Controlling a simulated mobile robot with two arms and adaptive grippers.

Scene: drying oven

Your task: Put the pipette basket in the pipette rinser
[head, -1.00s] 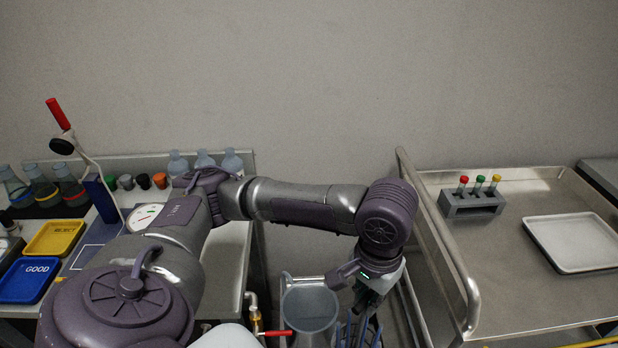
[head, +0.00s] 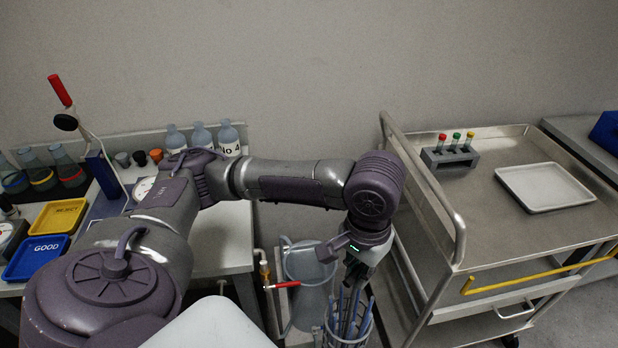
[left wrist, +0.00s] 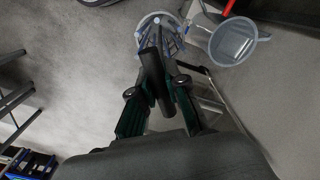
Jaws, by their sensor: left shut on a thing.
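The pipette basket (head: 350,338) is a round wire basket with several blue pipettes upright in it. My left gripper (head: 356,268) is above it, shut on the basket's dark handle (left wrist: 153,78). The basket hangs below the fingers, and its rim (left wrist: 160,15) shows in the left wrist view. The pipette rinser (head: 308,270) is a translucent, open-topped cylinder just left of the basket in the head view. In the left wrist view the rinser (left wrist: 233,42) is right of the basket. The basket is beside the rinser, not inside it. My right gripper is not in view.
A tap with a red handle (head: 284,285) stands left of the rinser. A steel cart (head: 480,215) with a tube rack (head: 450,157) and a white tray (head: 545,187) stands close on the right. A bench with bottles (head: 228,138) is on the left.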

